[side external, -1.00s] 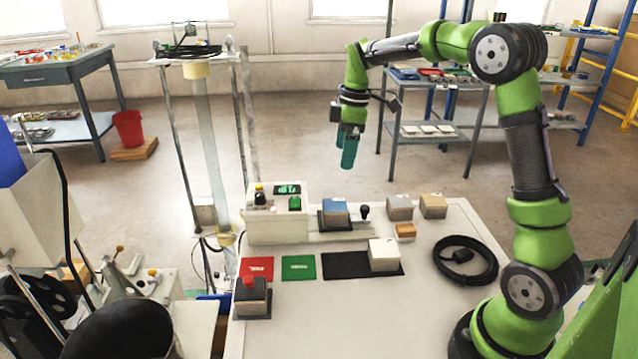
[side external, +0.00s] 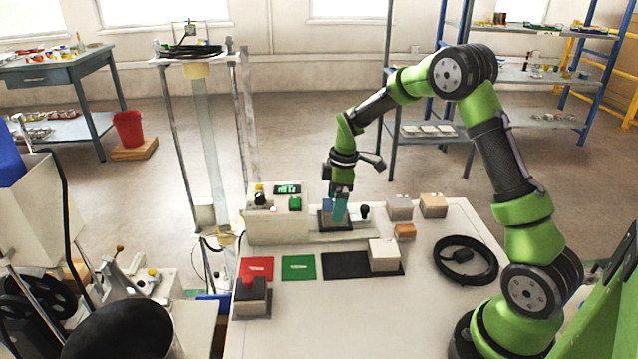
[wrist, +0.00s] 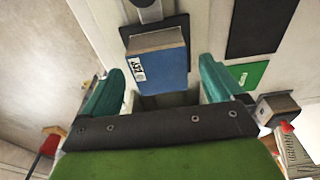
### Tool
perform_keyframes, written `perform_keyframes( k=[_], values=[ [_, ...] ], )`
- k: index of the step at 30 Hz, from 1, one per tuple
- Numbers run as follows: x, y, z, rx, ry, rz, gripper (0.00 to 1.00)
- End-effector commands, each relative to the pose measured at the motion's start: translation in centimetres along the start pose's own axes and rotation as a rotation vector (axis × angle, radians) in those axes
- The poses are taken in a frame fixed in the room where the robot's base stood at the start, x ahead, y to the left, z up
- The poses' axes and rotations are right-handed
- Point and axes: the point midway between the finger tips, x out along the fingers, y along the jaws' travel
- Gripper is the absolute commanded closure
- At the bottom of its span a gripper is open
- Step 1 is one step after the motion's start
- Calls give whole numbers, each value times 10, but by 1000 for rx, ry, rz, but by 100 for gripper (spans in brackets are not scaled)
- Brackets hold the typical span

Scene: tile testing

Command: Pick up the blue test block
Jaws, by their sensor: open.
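The blue test block (wrist: 160,70) sits on a dark pad (wrist: 183,31) in the wrist view, with a white printed label on its side. It lies ahead of and between my two teal fingers. My gripper (wrist: 160,92) is open, with nothing seen between the fingertips touching it. In the side view my gripper (side external: 337,212) hangs low over the block's dark pad (side external: 322,224), and the fingers hide most of the block there. Whether the fingers stand around the block or just above it is hard to tell.
A white machine with a lit display (side external: 287,189) stands just left of the pad. A black-knobbed lever (side external: 365,212) is close on the right.

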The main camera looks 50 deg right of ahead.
Motion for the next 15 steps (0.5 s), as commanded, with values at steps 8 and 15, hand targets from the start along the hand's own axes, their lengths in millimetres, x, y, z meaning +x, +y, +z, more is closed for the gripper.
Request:
perform_keyframes(
  k=[8,15],
  values=[
    [22,0,0,1,1,1,6],
    [21,0,0,1,1,1,20]
  ],
)
